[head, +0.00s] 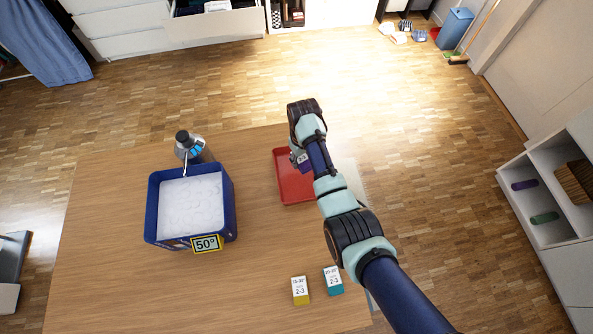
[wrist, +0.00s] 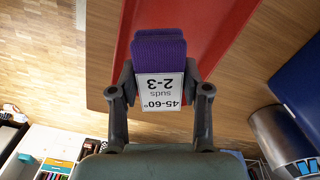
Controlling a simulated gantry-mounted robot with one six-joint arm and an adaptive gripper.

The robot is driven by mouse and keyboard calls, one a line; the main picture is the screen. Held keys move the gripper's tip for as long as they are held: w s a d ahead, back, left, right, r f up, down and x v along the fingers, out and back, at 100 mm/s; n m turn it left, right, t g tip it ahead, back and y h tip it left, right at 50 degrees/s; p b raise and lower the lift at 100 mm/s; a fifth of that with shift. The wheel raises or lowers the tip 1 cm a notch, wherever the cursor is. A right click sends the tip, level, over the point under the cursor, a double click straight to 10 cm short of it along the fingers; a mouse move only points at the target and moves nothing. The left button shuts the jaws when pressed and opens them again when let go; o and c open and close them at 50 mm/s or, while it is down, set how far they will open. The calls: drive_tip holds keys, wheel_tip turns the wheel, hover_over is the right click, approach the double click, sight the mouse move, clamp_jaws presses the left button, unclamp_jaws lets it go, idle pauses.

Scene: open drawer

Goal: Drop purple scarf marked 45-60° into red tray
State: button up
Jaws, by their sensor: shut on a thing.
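The purple scarf (wrist: 160,52) with a white label reading 45-60°, suds 2-3, sits between my gripper's fingers (wrist: 160,95) in the wrist view. My gripper is shut on it. In the head view a small part of the purple scarf (head: 305,165) shows beside my arm, over the red tray (head: 290,192). The red tray also fills the upper middle of the wrist view (wrist: 215,30), behind the scarf. I cannot tell whether the scarf touches the tray. My arm hides the tray's right side in the head view.
A blue tub (head: 152,222) of white suds marked 50° stands left of the tray, with a grey bottle (head: 195,148) behind it. Yellow (head: 300,291) and teal (head: 333,281) labelled items lie near the table's front. Bare wood lies between tub and tray.

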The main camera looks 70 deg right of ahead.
drive_tip(key=o, duration=1.2)
wheel_tip(320, 180, up, 8)
drive_tip(key=shift+f, duration=0.15)
